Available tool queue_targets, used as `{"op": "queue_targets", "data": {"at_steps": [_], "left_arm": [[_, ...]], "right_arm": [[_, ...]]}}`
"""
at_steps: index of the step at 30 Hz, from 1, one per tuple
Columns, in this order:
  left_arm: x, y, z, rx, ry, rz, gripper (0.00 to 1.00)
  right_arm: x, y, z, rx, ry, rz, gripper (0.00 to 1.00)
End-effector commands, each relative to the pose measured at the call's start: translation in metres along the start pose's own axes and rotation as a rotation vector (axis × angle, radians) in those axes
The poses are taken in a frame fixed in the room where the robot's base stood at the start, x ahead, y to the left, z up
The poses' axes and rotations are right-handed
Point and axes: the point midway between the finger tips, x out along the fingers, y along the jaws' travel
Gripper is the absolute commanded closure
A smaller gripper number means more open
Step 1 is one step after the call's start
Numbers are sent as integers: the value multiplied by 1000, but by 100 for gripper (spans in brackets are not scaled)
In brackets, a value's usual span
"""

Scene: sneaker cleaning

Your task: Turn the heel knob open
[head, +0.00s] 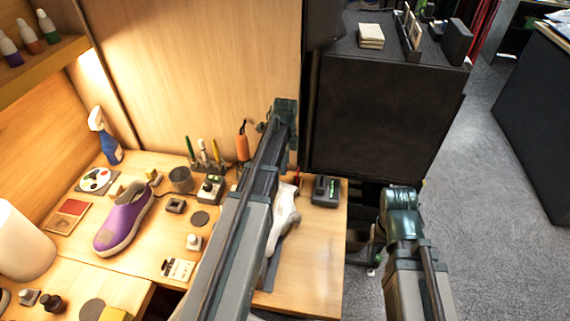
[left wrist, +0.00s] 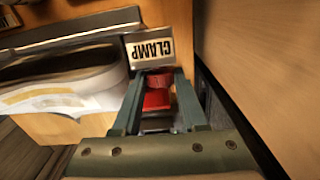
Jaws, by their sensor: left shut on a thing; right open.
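The red heel knob (left wrist: 157,98) is between the two fingers of my left gripper (left wrist: 158,84) in the left wrist view, just below an upside-down plate marked CLAMP (left wrist: 151,48). The gripper is shut on the knob. In the head view a small red part (head: 298,177) shows beside my left arm, below the left wrist. A white sneaker (head: 284,217) lies along the right of that arm, partly hidden by it; its pale side (left wrist: 65,90) shows in the left wrist view. My right gripper (head: 374,260) is open and empty, off the table's right side. The knob's turn angle is unclear.
A purple shoe (head: 123,222), a blue spray bottle (head: 105,138) and several small tools stand on the table at left. A dark device (head: 325,191) sits right of the sneaker. A black cabinet (head: 385,115) stands behind. The table's front right corner is clear.

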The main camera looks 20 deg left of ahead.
Motion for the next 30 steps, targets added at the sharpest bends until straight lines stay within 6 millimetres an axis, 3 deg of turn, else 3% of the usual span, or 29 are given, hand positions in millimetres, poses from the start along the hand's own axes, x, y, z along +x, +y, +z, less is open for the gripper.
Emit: {"op": "queue_targets", "data": {"at_steps": [15, 27, 28, 30], "left_arm": [[4, 10, -1, -50, -19, -354, 100], [1, 6, 0, -55, -21, -384, 100], [1, 6, 0, -55, -21, -384, 53], [1, 6, 0, -54, -21, -383, 40]], "right_arm": [[17, -2, -1, 0, 0, 0, 50], [17, -2, -1, 0, 0, 0, 50], [17, -2, -1, 0, 0, 0, 50], [17, -2, -1, 0, 0, 0, 50]]}}
